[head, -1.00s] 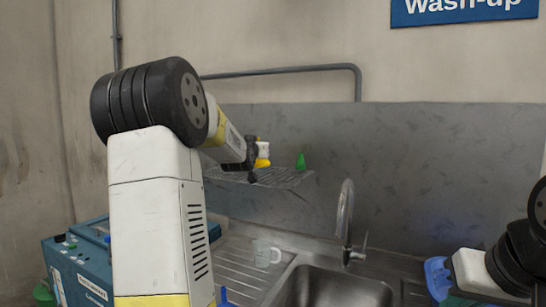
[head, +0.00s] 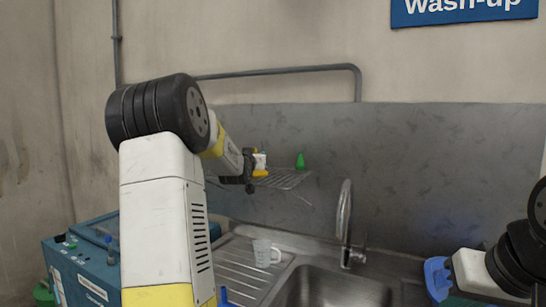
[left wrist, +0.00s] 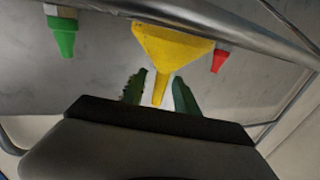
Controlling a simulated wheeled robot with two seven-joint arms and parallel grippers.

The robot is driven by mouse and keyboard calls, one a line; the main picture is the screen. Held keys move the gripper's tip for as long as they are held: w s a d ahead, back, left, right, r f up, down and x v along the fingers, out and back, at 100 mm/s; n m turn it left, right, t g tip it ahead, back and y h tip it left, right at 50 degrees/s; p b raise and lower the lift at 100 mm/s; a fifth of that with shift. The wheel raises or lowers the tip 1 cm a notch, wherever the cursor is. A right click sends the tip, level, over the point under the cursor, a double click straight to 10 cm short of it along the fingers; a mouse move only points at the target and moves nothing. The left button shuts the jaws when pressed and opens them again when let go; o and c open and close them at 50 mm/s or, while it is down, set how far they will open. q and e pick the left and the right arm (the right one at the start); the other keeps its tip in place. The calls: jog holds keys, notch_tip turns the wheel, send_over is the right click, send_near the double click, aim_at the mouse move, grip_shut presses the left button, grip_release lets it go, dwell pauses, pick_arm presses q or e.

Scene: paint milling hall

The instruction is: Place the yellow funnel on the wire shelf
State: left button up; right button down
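The yellow funnel (left wrist: 168,44) shows in the left wrist view, which looks upside down, so its wide mouth faces the wire shelf and its spout points away from it. In the head view the funnel (head: 260,173) is small, beside my left gripper (head: 249,180), over the left part of the wire shelf (head: 288,180). I cannot tell whether its rim touches the shelf. My right gripper is out of the picture; only part of that arm shows.
A green pointed item (head: 300,161) stands on the shelf to the right; it (left wrist: 62,38) and a red one (left wrist: 219,61) flank the funnel in the wrist view. Below are a clear mug (head: 265,254), a sink (head: 335,288) and a tap (head: 345,215).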

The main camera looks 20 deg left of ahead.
pick_arm(q)
jog(key=shift+r, duration=0.15)
jog(key=shift+s, duration=0.35)
jog(key=s+d, duration=0.2)
jog(key=s, duration=0.9)
jog(key=s+d+f+g+h, duration=0.1)
jog(key=s+d+f+g, duration=0.3)
jog(key=s, duration=0.6)
jog(key=s+d+f+m+g+h, duration=0.1)
jog(key=s+d+f+g+h, duration=0.1)
jog(key=s+d+f, duration=0.3)
jog(key=s+d+f+m+g+h, duration=0.1)
jog(key=s+d+f+g, duration=0.4)
jog(key=s+d, duration=0.6)
jog(key=s+h, duration=0.1)
jog(key=s, duration=0.4)
jog(key=shift+s+g, duration=0.3)
jog(key=shift+w, duration=0.1)
